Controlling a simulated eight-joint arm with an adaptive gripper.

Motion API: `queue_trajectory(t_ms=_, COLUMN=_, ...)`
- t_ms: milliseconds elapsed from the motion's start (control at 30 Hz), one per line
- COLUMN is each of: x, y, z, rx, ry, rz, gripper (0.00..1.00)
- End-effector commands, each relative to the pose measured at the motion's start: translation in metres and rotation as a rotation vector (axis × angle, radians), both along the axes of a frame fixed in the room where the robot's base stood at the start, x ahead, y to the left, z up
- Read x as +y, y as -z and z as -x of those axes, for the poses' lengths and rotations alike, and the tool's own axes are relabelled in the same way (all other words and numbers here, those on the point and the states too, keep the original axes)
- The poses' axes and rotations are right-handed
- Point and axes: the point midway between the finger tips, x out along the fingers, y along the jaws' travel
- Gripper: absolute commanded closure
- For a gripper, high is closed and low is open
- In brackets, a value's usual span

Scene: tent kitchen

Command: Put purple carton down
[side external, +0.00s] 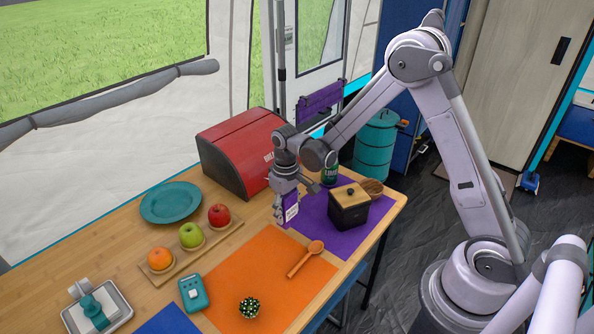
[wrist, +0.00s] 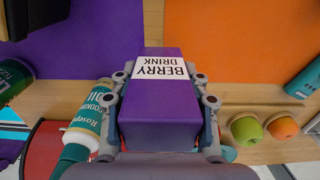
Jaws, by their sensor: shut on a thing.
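The purple carton (side external: 291,207) is upright in my gripper (side external: 285,208), beside the left edge of the purple mat in the side view. In the wrist view the carton (wrist: 157,130) shows a white "BERRY DRINK" label, and the fingers of my gripper (wrist: 156,85) press its two sides. My gripper is shut on it. Whether the carton's base touches the table is hard to tell.
A purple mat (side external: 320,222) bears a black box (side external: 349,213) with a wooden lid. A red bread bin (side external: 240,155) stands behind. An orange mat (side external: 262,275) holds a wooden spoon (side external: 305,258). In the wrist view, a cooking oil bottle (wrist: 85,128) is close to the left finger.

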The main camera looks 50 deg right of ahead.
Motion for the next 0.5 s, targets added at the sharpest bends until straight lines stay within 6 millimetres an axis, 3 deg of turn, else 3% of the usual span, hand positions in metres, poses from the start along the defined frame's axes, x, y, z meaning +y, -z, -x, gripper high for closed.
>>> queue_trajectory(t_ms=300, x=0.000, y=0.037, z=0.000, rx=0.000, ry=0.001, rz=0.000, gripper=0.93)
queue_trajectory(t_ms=500, x=0.000, y=0.043, z=0.000, rx=0.000, ry=0.001, rz=0.000, gripper=0.93)
